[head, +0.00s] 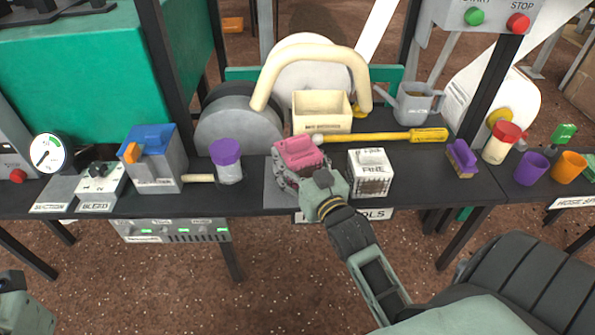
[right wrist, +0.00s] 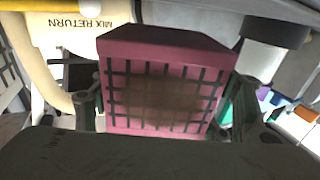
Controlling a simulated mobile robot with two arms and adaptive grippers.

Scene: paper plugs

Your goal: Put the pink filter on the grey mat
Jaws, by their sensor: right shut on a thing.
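The pink filter (head: 300,152) is a block with a pink top, in the middle of the bench in the head view. My right gripper (head: 318,182) is shut on it from the front right. In the right wrist view the pink filter (right wrist: 165,85) fills the middle, with a dark grid over a brown mesh face, between the two fingers. The grey mat (head: 272,192) shows at the bench's front edge, left of and below the filter. The filter and gripper cover much of it. I cannot tell whether the filter touches the mat.
A white box marked FINE (head: 370,172) stands close to the right of my gripper. A cream bin (head: 322,112) stands at the back. Bare bench lies right of the white box.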

